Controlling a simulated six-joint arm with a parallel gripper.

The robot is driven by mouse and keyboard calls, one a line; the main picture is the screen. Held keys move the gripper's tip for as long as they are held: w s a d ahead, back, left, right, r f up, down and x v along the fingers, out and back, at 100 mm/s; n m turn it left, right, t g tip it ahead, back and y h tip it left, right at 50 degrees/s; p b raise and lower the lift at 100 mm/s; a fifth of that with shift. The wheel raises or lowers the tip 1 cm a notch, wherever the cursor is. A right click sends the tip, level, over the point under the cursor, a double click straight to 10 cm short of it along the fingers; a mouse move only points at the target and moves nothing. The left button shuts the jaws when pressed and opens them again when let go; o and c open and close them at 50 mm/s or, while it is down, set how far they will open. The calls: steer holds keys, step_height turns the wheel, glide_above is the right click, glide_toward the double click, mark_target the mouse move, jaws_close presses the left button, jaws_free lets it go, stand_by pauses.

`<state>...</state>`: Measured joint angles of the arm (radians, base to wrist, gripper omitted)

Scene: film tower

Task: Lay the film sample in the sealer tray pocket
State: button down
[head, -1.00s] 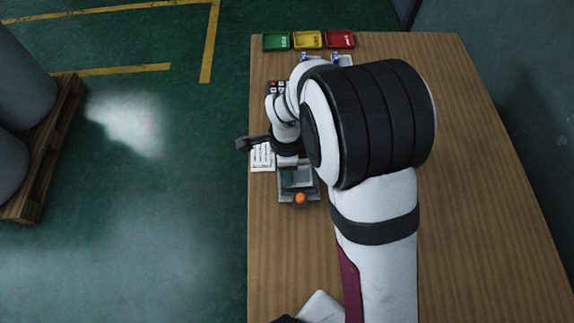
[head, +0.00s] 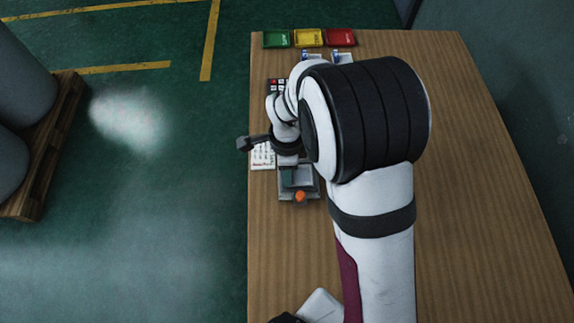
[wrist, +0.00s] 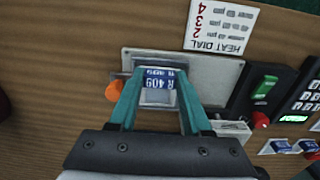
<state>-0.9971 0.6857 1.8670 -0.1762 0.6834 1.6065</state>
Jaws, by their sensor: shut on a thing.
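The film sample (wrist: 158,96) is a small pale piece with a blue label band reading 409, seen in the wrist view. My gripper (wrist: 158,76) has its two teal fingers on either side of the sample and is shut on it. Gripper and sample are over the grey sealer (wrist: 212,76), which has an orange knob (wrist: 113,91) at its left. In the head view the sealer (head: 312,190) lies near the table's left edge, partly under my gripper (head: 290,178). The tray pocket is mostly hidden by sample and fingers. I cannot tell whether the sample touches the tray.
A heat dial card (wrist: 222,26) lies beside the sealer. Green (head: 276,39), yellow (head: 308,38) and red (head: 340,37) trays line the table's far edge. The table's right side is clear.

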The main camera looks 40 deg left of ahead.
jaws_free()
steer(key=shift+r, duration=3.55)
steer(key=shift+d+r, duration=0.1)
steer(key=shift+d, duration=0.05)
steer(key=d+r+n, duration=0.1)
steer(key=d+r, duration=0.4)
steer(key=d, duration=0.7)
steer(key=d+r+n, duration=0.1)
steer(key=d+r, duration=0.5)
steer(key=d, duration=0.5)
steer(key=s+d+n+y, duration=0.1)
steer(key=s+d, duration=0.5)
steer(key=s, duration=0.2)
steer(key=shift+s+d+r+y, duration=0.2)
steer(key=shift+s+y, duration=0.1)
steer(key=shift+y, duration=0.1)
